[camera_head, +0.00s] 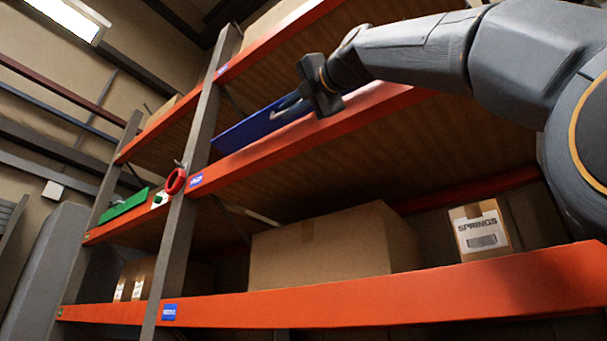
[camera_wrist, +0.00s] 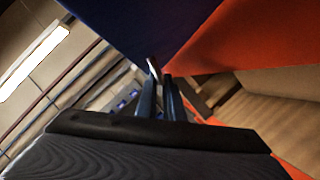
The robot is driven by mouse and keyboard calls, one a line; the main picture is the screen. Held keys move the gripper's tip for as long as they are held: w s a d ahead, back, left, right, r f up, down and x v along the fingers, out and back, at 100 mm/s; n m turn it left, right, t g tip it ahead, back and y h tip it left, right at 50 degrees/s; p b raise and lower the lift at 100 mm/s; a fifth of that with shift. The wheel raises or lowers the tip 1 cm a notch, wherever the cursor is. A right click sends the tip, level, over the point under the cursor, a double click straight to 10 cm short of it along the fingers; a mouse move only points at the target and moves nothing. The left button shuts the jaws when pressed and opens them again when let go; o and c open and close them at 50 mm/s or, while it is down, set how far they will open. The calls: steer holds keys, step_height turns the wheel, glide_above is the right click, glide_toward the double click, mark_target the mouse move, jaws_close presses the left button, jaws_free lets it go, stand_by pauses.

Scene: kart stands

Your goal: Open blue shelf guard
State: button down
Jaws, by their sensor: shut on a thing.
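The blue shelf guard (camera_head: 243,131) is a flat blue panel just above the orange beam of the middle shelf in the head view. In the wrist view the blue panel (camera_wrist: 135,30) fills the top, beside the orange beam. My gripper (camera_head: 284,108) reaches in from the upper right, and its fingers are shut on the guard near its right end. In the wrist view the narrow fingers (camera_wrist: 158,88) meet at the panel's lower corner. The exact contact is small and partly hidden, and my gripper's body covers part of the guard's right end.
A green guard (camera_head: 124,204) is on the left bay. A large carton (camera_head: 325,250) and a box marked SPRINGS (camera_head: 482,230) stand on the lower shelf. Orange beams (camera_head: 420,295) run along the shelf fronts.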

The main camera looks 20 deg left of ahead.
steer(key=shift+f, duration=0.15)
stand_by(0.4)
steer(key=c, duration=1.9)
jaws_free()
steer(key=b+v, duration=0.4)
steer(key=v, duration=0.3)
steer(key=shift+d+f, duration=0.15)
steer(key=shift+d, duration=0.15)
steer(key=shift+s, duration=0.1)
